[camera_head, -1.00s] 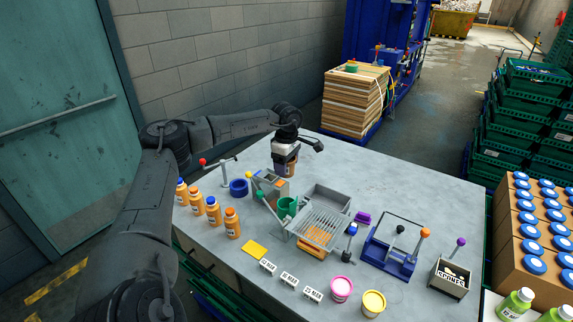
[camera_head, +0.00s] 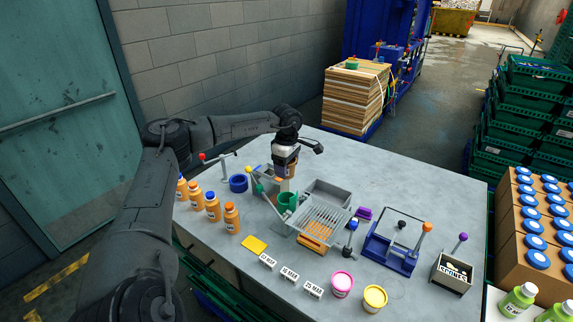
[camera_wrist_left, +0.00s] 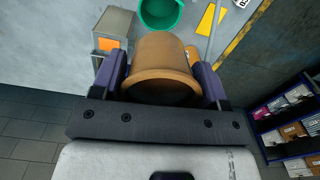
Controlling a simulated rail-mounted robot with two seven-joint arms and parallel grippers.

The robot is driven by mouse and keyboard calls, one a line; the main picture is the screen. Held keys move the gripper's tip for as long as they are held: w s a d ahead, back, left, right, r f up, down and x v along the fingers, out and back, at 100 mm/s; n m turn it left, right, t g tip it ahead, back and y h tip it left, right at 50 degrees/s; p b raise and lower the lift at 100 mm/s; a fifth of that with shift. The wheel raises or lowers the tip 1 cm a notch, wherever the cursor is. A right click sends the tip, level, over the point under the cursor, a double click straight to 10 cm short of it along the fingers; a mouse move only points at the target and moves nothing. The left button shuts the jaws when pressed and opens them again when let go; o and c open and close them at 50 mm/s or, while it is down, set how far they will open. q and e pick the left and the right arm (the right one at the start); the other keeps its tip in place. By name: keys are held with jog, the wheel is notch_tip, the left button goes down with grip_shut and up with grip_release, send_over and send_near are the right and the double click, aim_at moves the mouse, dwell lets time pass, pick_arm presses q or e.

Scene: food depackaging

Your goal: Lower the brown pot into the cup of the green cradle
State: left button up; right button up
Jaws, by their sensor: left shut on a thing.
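My left gripper (camera_head: 286,164) is shut on the brown pot (camera_wrist_left: 165,58), which sits between the two purple-grey fingers in the left wrist view. In the head view only a small part of the pot (camera_head: 291,171) shows below the gripper, above the table. The green cup of the cradle (camera_head: 287,201) stands just below and in front of the gripper. In the left wrist view the green cup (camera_wrist_left: 160,14) lies beyond the pot, apart from it. Its inside looks empty in what shows. My right gripper is not in view.
A grey box with an orange patch (camera_wrist_left: 112,32) stands close beside the cup. A grey slotted tray (camera_head: 322,210) stands right of the cradle. Orange bottles (camera_head: 213,208) and a blue ring (camera_head: 238,184) are to the left. The table's back right (camera_head: 400,180) is clear.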

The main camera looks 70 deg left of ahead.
pick_arm(q)
jog(key=shift+f+b, duration=0.85)
jog(key=shift+f, duration=0.85)
jog(key=shift+f+b, duration=1.8)
jog(key=shift+f, duration=1.8)
jog(key=shift+f+b, duration=0.4)
jog(key=shift+f, duration=0.3)
jog(key=o, duration=1.1)
jog(key=shift+c, duration=0.2)
jog(key=shift+r, duration=0.1)
